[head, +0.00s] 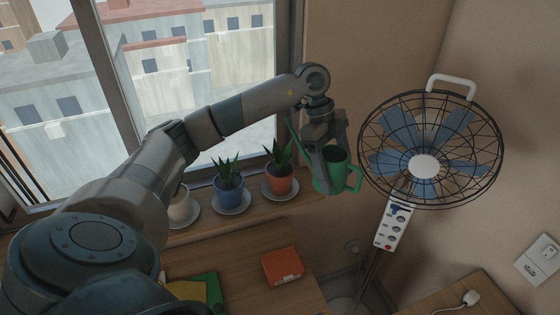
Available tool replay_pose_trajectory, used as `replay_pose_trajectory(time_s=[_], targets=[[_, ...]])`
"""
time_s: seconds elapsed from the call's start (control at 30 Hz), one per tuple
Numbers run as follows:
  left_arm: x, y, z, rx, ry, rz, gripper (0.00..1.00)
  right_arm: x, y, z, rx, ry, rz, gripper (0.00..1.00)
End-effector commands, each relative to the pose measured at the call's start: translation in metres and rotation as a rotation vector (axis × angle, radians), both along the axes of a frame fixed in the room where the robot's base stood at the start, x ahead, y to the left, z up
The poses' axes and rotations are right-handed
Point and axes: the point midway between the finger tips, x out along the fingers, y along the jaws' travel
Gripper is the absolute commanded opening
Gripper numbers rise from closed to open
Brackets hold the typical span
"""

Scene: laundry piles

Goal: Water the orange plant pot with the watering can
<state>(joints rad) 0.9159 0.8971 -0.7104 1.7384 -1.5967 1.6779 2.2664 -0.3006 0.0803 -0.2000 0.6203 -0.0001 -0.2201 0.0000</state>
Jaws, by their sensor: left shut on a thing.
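My left gripper (328,160) is at the right end of the window sill, shut on the green watering can (336,172). The can hangs in the air to the right of the pots, its handle facing right. A thin green spout seems to rise to the left, partly hidden behind the gripper. The orange plant pot (280,184) stands on a white saucer on the sill, just left of the can, with a spiky green plant in it. The can looks roughly upright. I see no water flowing. My right gripper is not in view.
A blue pot (229,190) and a white pot (180,207) stand on saucers left of the orange pot. A fan (424,167) stands close to the right of the can. An orange box (283,267) lies on the wooden desk (240,262) below.

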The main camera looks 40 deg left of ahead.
Motion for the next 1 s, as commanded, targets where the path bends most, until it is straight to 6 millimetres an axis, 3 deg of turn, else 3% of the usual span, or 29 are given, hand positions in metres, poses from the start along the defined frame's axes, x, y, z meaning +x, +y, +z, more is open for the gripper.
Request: replay_pose_trajectory(time_s=[0.27, 0.7, 1.0], targets=[[0.001, 0.0, 0.011, -0.003, -0.003, 0.0, 0.34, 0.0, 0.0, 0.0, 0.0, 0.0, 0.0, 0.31], [0.001, 0.0, 0.058, -0.003, -0.004, -0.001, 0.34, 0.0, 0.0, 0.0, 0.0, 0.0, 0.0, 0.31], [0.0, -0.001, 0.062, -0.005, -0.004, -0.001, 0.34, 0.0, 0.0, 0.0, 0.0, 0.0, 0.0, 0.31]])
